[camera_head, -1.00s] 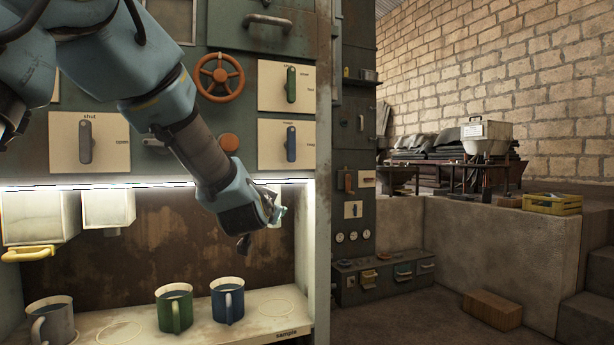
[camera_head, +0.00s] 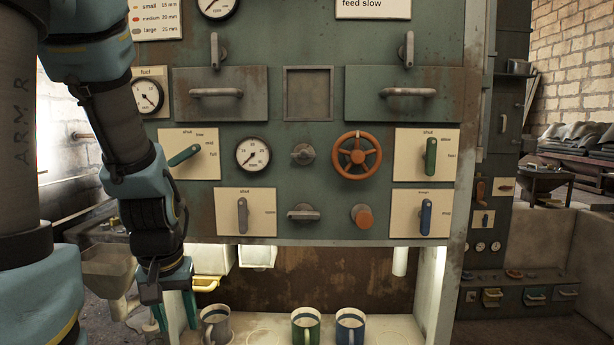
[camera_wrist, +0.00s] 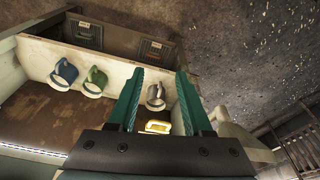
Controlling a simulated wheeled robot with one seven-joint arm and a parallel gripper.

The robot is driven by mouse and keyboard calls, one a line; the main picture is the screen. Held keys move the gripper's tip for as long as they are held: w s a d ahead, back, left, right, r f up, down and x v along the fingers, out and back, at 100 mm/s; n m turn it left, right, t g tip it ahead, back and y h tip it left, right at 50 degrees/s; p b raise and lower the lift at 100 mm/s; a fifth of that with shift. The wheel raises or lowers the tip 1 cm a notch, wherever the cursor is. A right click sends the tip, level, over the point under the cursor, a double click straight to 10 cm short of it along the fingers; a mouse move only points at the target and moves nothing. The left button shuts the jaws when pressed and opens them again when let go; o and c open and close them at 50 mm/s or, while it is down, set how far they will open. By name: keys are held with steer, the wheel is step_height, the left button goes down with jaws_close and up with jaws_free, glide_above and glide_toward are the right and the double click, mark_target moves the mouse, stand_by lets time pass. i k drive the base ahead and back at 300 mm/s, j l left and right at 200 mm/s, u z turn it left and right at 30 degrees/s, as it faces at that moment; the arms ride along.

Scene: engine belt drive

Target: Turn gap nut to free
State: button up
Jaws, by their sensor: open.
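No part in view is labelled as the gap nut, and I cannot tell which control it is. Candidates on the green panel are a grey knob (camera_head: 303,154), a grey bar-shaped knob (camera_head: 303,212) and an orange round knob (camera_head: 362,216). My gripper (camera_head: 175,312) hangs low at the left of the panel, beside the lit shelf bay and apart from these controls. In the wrist view my gripper (camera_wrist: 159,73) has its teal fingers spread with nothing held between them. The shelf with mugs lies beyond the fingers.
An orange handwheel (camera_head: 357,155) and several lever switches sit on the panel. A grey mug (camera_head: 215,326), a green mug (camera_head: 306,327) and a blue mug (camera_head: 350,328) stand on the shelf below. A yellow handle (camera_head: 206,284) is close to my gripper.

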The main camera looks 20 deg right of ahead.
mark_target(304, 155)
steer(key=k+l, duration=0.1)
steer(key=l, duration=1)
steer(key=k+l, duration=0.15)
steer(key=l, duration=0.4)
steer(key=k+l, duration=0.1)
steer(key=l, duration=0.45)
steer(key=k+l+u, duration=0.2)
steer(key=l, duration=0.25)
steer(key=l+u, duration=0.15)
steer(key=l, duration=0.3)
steer(key=k+l+u, duration=0.2)
steer(key=l, duration=0.2)
steer(key=k+l+u, duration=0.15)
steer(key=l, duration=0.3)
